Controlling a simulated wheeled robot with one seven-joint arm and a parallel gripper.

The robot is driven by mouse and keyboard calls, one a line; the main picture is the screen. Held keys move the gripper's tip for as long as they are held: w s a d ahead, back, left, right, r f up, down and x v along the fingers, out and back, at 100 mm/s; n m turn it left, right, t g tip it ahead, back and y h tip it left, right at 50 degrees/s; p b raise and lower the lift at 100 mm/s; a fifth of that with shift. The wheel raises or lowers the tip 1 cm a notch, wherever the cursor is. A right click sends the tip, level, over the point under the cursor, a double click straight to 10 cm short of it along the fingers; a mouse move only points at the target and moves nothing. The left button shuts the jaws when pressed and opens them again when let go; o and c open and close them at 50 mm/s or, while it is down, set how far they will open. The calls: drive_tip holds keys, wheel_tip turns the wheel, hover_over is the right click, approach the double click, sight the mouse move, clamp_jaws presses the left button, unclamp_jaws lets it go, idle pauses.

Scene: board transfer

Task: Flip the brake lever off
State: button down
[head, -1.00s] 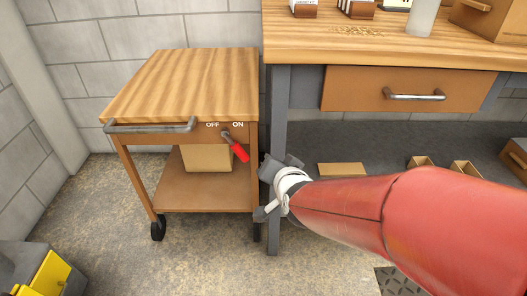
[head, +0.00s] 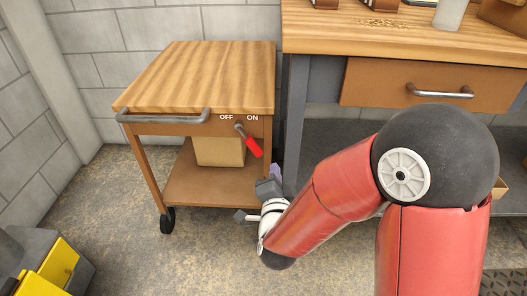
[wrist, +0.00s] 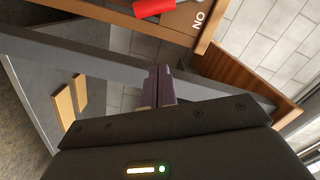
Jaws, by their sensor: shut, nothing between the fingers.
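The brake lever (head: 249,142) has a red grip and a grey stem on the front of the wooden cart (head: 190,129), under the OFF and ON labels. Its grip slants down to the right, toward the ON side. In the wrist view the red lever grip (wrist: 155,6) shows at the top edge, beside the upside-down ON label. My gripper (head: 276,171) is just below and right of the lever, apart from it. In the wrist view its fingers (wrist: 158,86) are together with nothing between them.
A workbench (head: 400,42) with a drawer (head: 405,88) stands right of the cart, its leg close to my gripper. A cardboard box (head: 219,151) sits on the cart's lower shelf. A grey and yellow unit (head: 45,262) is at lower left. Open floor lies in front of the cart.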

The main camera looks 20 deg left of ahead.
sight(261, 153)
drive_tip(key=w+a, duration=0.1)
drive_tip(key=w, duration=0.2)
drive_tip(key=w+a+f+p, duration=0.1)
drive_tip(key=w+a, duration=0.1)
drive_tip(key=w, duration=0.1)
drive_tip(key=w+a, duration=0.2)
drive_tip(key=w, duration=0.1)
drive_tip(key=shift+w+f, duration=0.3)
drive_tip(key=shift+a+f, duration=0.3)
drive_tip(key=shift+a, duration=0.3)
drive_tip(key=shift+a+f, duration=0.1)
drive_tip(key=shift+a+f+m+b, duration=0.15)
drive_tip(key=shift+m+b, duration=0.15)
drive_tip(key=shift+b, duration=0.3)
